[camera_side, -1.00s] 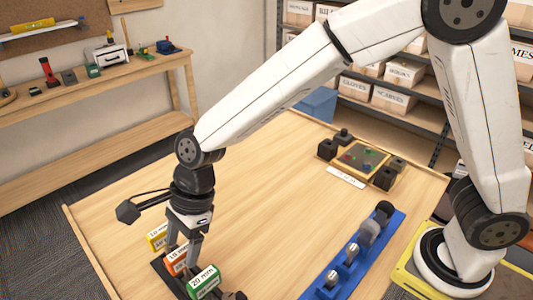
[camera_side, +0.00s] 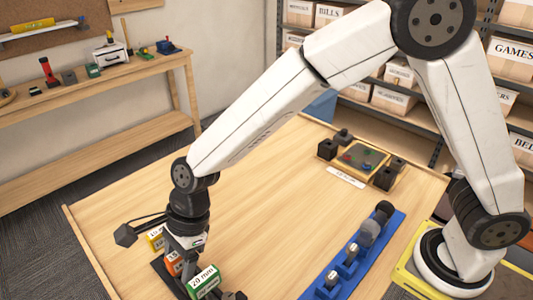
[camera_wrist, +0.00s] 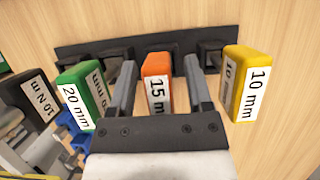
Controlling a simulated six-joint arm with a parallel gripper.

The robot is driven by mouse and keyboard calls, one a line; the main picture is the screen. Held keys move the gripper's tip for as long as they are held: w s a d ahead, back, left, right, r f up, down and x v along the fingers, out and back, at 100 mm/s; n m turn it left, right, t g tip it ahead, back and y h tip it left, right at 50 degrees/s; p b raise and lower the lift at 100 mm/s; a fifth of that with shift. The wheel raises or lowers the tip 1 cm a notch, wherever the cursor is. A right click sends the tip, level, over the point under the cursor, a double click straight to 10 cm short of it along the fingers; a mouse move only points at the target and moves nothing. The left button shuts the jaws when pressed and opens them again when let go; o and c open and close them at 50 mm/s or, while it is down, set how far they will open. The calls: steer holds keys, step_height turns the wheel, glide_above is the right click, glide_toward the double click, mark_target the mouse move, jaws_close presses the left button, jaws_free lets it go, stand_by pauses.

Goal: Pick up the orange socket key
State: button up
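The orange socket key (camera_wrist: 157,68), labelled 15 mm, stands in a dark rack (camera_wrist: 90,48) between a green key (camera_wrist: 78,85) labelled 20 mm and a yellow key (camera_wrist: 243,75) labelled 10 mm. My gripper (camera_wrist: 159,66) is open, with one finger on each side of the orange key; gaps show on both sides in the wrist view. In the side view my gripper (camera_side: 182,262) is low over the rack, and the orange key (camera_side: 174,263) is partly hidden by it and the green key.
A blue holder (camera_side: 376,252) with several metal sockets lies to the right on the wooden table (camera_side: 270,215). A small tray with dark blocks (camera_side: 362,157) is farther back. The table between my gripper and the blue holder is clear.

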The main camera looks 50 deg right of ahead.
jaws_close()
stand_by(1.2)
